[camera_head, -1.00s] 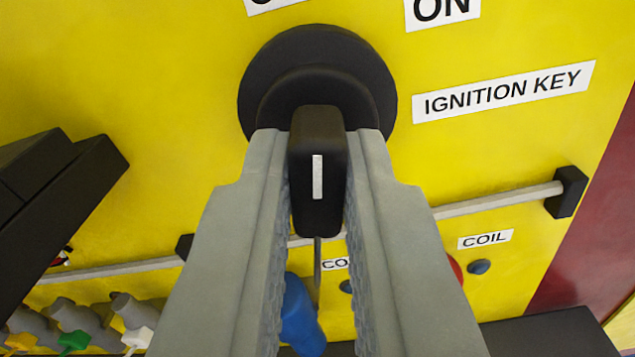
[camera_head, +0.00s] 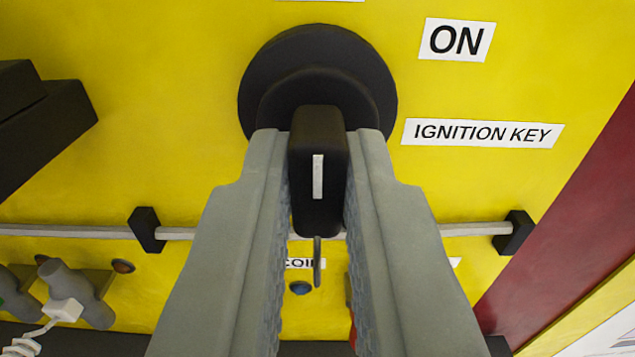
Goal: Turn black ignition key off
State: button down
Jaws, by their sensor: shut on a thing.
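The black ignition key (camera_head: 318,205) with a white mark sits in a round black switch (camera_head: 318,60) on the yellow panel. My gripper (camera_head: 318,140) is shut on the key, with one grey finger on each side of it. The key's white mark runs straight up and down in the picture. The "ON" label (camera_head: 456,40) is to the upper right of the switch, and the "IGNITION KEY" label (camera_head: 482,133) is to its right. Another label at the top edge is cut off and unreadable. A small metal ring (camera_head: 318,262) hangs below the key.
A grey rail (camera_head: 475,229) with black end blocks crosses the panel below the switch. A black box (camera_head: 45,120) stands out at the left. Grey connectors (camera_head: 75,290) with a white cable are at the lower left. A dark red strip (camera_head: 570,220) borders the panel's right side.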

jog(key=c, duration=1.4)
grip_release()
jog(key=shift+c, duration=0.2)
jog(key=s, duration=1.7)
jog(key=shift+s, duration=0.2)
jog(key=s+d+f, duration=0.1)
jog(key=s+d, duration=0.4)
jog(key=s, duration=0.8)
jog(key=s+d+f, duration=0.1)
jog(key=s+d, duration=0.3)
jog(key=s, duration=0.9)
jog(key=shift+s+d+g, duration=0.15)
jog(key=shift+d+g, duration=0.15)
jog(key=shift+d, duration=0.1)
